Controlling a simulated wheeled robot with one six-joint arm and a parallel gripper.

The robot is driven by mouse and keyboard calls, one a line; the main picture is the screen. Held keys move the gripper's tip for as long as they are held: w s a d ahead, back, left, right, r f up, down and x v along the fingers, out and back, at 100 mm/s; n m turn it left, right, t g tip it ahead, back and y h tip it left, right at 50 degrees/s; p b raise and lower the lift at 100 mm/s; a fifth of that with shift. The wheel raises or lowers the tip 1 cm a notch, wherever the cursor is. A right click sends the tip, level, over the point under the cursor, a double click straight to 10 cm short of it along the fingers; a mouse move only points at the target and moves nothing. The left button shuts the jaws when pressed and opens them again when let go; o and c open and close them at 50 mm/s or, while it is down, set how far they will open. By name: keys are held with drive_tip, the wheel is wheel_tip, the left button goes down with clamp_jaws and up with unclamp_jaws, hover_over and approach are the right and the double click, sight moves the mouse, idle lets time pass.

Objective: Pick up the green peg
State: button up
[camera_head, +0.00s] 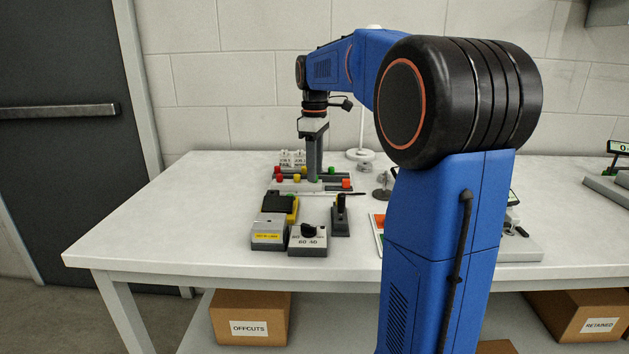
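A small green peg (332,170) stands at the back right of a peg board (285,187) on the white table. Red pegs (346,184) and yellow pegs (297,178) stand on the same board. My gripper (313,179) points straight down over the middle of the board, just left of the green peg. Its fingers overlap in this view, so I cannot tell whether they are apart or hold anything. They hide part of the board behind them.
In front of the board are a yellow-and-black device (280,206), a grey box (268,232), a knob box (308,240) and a black-handled switch (341,215). A white-based stand (360,154) is behind. The table's left side (165,215) is clear.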

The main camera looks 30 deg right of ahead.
drive_tip(key=shift+f, duration=0.4)
clamp_jaws()
